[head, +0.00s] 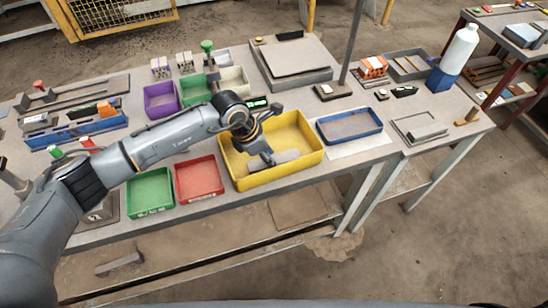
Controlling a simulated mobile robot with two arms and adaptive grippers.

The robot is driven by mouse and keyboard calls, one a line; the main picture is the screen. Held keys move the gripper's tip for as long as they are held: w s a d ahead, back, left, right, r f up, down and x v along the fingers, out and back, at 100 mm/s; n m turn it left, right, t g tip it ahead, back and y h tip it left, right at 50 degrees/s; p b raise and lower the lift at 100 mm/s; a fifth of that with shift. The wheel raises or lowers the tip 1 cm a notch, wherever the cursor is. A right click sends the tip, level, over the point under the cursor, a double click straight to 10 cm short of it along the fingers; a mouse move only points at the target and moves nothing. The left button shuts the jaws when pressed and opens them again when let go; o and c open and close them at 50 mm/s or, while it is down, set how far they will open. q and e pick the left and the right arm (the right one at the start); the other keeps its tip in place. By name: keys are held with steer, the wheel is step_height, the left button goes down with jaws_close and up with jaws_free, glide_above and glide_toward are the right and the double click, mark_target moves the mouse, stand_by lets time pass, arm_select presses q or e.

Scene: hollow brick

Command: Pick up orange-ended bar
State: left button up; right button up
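My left arm comes in from the left, and its gripper (266,157) points down into the yellow tray (308,160). A grey bar (288,156) lies at or just under the fingertips; no orange end shows on it. The fingers are too small to tell whether they are open or shut. An orange block or bar end (106,109) shows in the blue holder (62,137) at the far left of the table, well away from the gripper. I cannot tell how it joins the pieces beside it. My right gripper is not in view.
Green (150,205) and red (198,192) trays stand left of the yellow tray, and a blue tray (350,136) right of it. Purple and green bins, a tall post (352,45) and a large grey box (290,72) stand behind. A white bottle (460,50) stands right.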

arm_select(q)
steer(key=shift+x, duration=0.9)
steer(key=shift+r, duration=0.15)
jaws_close()
